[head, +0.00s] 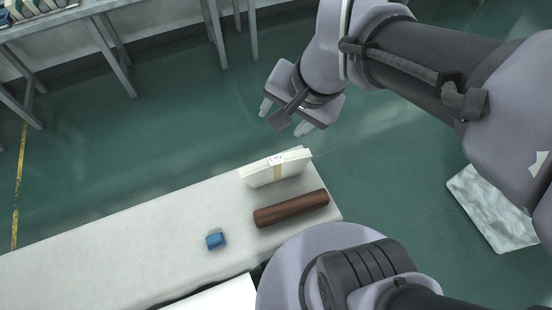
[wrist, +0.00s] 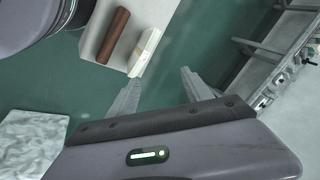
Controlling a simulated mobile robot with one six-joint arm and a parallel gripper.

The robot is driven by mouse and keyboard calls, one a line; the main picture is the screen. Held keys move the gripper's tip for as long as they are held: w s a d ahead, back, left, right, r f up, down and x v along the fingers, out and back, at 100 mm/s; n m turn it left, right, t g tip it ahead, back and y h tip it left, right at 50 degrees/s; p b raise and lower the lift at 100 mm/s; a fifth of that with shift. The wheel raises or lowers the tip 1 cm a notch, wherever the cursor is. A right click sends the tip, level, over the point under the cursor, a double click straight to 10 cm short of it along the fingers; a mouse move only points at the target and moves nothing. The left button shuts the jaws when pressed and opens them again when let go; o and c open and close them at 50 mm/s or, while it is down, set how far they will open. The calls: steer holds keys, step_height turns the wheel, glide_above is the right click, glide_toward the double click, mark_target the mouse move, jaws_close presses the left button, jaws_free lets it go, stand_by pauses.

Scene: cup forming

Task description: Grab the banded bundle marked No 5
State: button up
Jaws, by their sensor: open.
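The banded bundle (head: 260,173) is a white stack with a tan band and a small label that seems to read No 5. It lies near the far right end of the white table (head: 110,240). In the wrist view the bundle (wrist: 148,48) lies at the table's edge, beyond my fingers. My gripper (head: 286,118) is open and empty, above and behind the bundle in the head view, apart from it. Its two fingers (wrist: 162,88) show spread in the wrist view, with only green floor between them.
A dark brown wooden bar (head: 291,208) lies close in front of the bundle, almost parallel to it. A small blue object (head: 215,240) lies to the left on the table. A grey workbench (head: 100,8) stands at the back left. A pale marbled slab (head: 490,205) is at the right.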

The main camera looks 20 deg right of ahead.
steer(key=w+f+m+g, duration=0.1)
steer(key=w+f+m, duration=0.1)
steer(key=w+f, duration=0.3)
steer(key=m+g+p, duration=0.2)
steer(key=m, duration=0.2)
glide_above(276, 158)
steer(key=s, duration=0.2)
step_height(276, 158, down, 8)
steer(key=f, duration=0.1)
steer(key=f+m+b, duration=0.1)
steer(key=f, duration=0.6)
steer(key=w+f+m+g+b, duration=0.1)
steer(key=f, duration=0.7)
steer(key=w+f+m+b, duration=0.1)
steer(key=f+b, duration=0.1)
steer(key=f, duration=0.6)
steer(key=shift+d+f+g, duration=0.1)
steer(key=shift+d+g, duration=0.05)
steer(key=shift+g, duration=0.15)
steer(key=f+b, duration=0.1)
steer(key=f, duration=0.1)
steer(key=f+b, duration=0.1)
steer(key=f, duration=0.1)
steer(key=s+a+f+b, duration=0.1)
steer(key=shift+f, duration=0.4)
steer(key=shift+r, duration=0.15)
steer(key=shift+c, duration=1.1)
jaws_close()
